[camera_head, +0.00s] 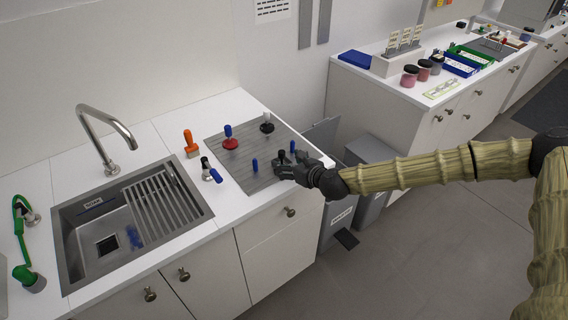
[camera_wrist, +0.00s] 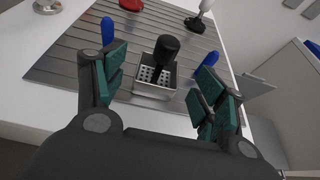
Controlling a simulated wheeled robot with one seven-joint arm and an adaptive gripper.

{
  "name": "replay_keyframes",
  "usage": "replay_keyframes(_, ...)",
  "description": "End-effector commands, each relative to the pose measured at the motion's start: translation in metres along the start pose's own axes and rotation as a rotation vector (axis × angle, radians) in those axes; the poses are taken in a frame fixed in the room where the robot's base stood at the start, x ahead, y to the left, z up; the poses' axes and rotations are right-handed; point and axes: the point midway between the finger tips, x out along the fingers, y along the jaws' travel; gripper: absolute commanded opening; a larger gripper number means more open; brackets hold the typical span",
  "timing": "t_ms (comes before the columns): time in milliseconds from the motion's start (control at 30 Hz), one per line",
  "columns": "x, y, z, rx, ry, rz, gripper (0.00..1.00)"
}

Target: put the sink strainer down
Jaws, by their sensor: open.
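The sink strainer (camera_wrist: 153,82) is a small square metal basket with holes and a black knob handle. In the wrist view it stands upright on the grey ribbed mat (camera_wrist: 62,66), near its front edge. My gripper (camera_wrist: 160,100) is open, with one green-padded finger on each side of the strainer and a gap to both. In the head view my gripper (camera_head: 286,166) is low over the right front part of the mat (camera_head: 226,161) and hides most of the strainer; only its dark knob shows there.
Two blue pegs (camera_wrist: 107,32) (camera_wrist: 208,61) stand close beside the fingers. A red plunger-like piece (camera_head: 230,143) and a black one (camera_head: 267,127) stand farther back on the mat. An orange brush (camera_head: 191,145) and the sink (camera_head: 72,222) are left. Bins (camera_head: 340,212) stand right of the counter.

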Motion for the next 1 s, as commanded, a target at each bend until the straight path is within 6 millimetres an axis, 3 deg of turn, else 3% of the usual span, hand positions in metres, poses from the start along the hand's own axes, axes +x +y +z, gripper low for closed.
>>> replay_keyframes(300,-0.05,0.0,-0.002,0.001,-0.001,0.001,0.71)
replay_keyframes(500,-0.072,-0.001,-0.001,0.0,-0.001,-0.001,0.71)
replay_keyframes(867,-0.082,0.0,0.0,0.0,0.0,0.001,0.71)
replay_keyframes(1000,-0.081,0.014,-0.012,-0.045,0.023,0.021,0.71)
